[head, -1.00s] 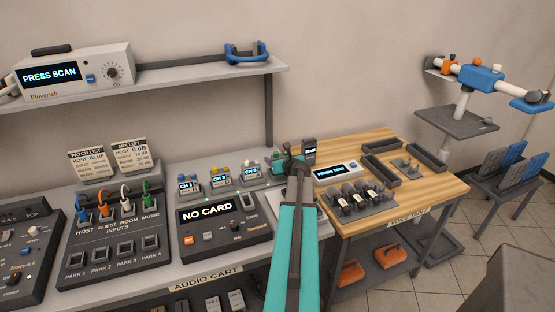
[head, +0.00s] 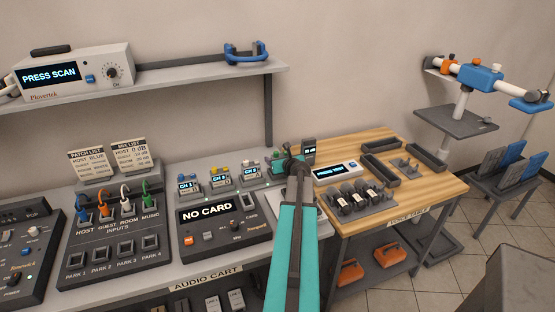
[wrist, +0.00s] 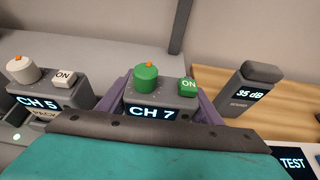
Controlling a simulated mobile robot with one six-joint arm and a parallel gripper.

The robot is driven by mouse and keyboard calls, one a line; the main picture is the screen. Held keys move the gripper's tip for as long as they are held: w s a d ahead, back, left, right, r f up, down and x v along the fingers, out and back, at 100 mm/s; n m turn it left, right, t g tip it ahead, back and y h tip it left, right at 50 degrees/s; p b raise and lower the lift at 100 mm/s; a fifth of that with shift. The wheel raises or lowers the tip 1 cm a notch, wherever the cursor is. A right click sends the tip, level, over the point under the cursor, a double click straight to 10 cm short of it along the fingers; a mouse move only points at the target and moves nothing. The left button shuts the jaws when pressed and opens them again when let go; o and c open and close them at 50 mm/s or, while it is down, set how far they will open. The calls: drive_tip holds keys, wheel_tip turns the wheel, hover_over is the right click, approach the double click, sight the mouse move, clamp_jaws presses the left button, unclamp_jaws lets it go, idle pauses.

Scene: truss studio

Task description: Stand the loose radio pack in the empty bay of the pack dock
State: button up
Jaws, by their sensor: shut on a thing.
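My gripper (wrist: 158,103) is shut on the loose radio pack (wrist: 152,108), a grey box reading CH 7 with a green knob and a green ON button. The pack is upright, with a purple finger on each side. In the head view my gripper (head: 288,158) partly hides the pack at the right end of the pack row. The CH 5 pack (wrist: 45,95) stands just left of it. CH 1 (head: 188,186), CH 3 (head: 221,179) and CH 5 (head: 250,170) stand in the dock. The empty bay and the held pack's base are hidden.
A small meter reading 35 dB (wrist: 248,88) stands right of the held pack. The NO CARD console (head: 222,220) sits in front of the packs. A wooden table (head: 360,145) with a PRESS TEST unit (head: 336,172) is at right. A shelf (head: 180,80) hangs above.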

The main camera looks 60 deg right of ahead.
drive_tip(key=shift+f+b, duration=0.45)
drive_tip(key=shift+f, duration=0.15)
idle(0.5)
drive_tip(key=o, duration=0.9)
drive_tip(key=p+v, duration=0.2)
drive_tip(key=v, duration=0.9)
idle(0.6)
idle(0.9)
